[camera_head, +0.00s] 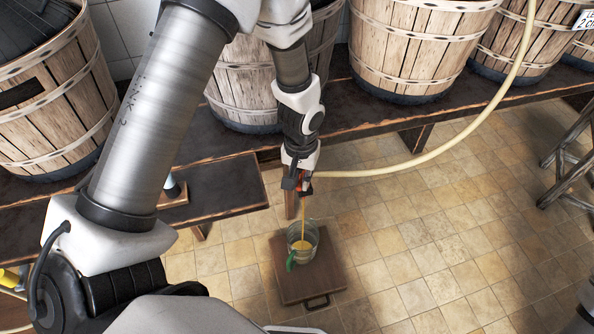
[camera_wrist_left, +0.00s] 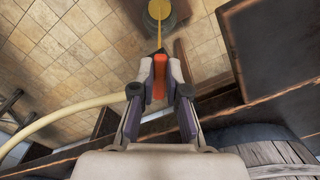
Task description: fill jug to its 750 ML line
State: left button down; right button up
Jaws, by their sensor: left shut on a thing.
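The clear jug (camera_head: 311,238) with a green handle (camera_head: 290,262) stands upright on a low wooden board (camera_head: 323,277) on the floor. Yellow liquid is in its lower part; the 750 ML line is too small to read. My left gripper (camera_head: 303,188) is above the jug, shut on the orange end of the hose. In the left wrist view my left gripper (camera_wrist_left: 160,90) grips the orange hose end (camera_wrist_left: 159,72). A thin yellow stream (camera_head: 303,207) falls from it into the jug. The jug (camera_wrist_left: 158,12) is partly cut off there. My right gripper is not in view.
The pale hose (camera_head: 420,158) curves from the gripper to the upper right. A lower dark shelf (camera_head: 225,185) lies left of the gripper.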

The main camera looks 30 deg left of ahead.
pick_arm(q)
jog(key=shift+w+d+n+p, duration=0.1)
jog(key=shift+d+n+p, duration=0.2)
jog(key=shift+n+p, duration=0.5)
jog(key=shift+n, duration=0.3)
jog(key=c, duration=1.2)
grip_release()
jog(key=shift+o, duration=0.2)
notch_tip(320, 180, up, 12)
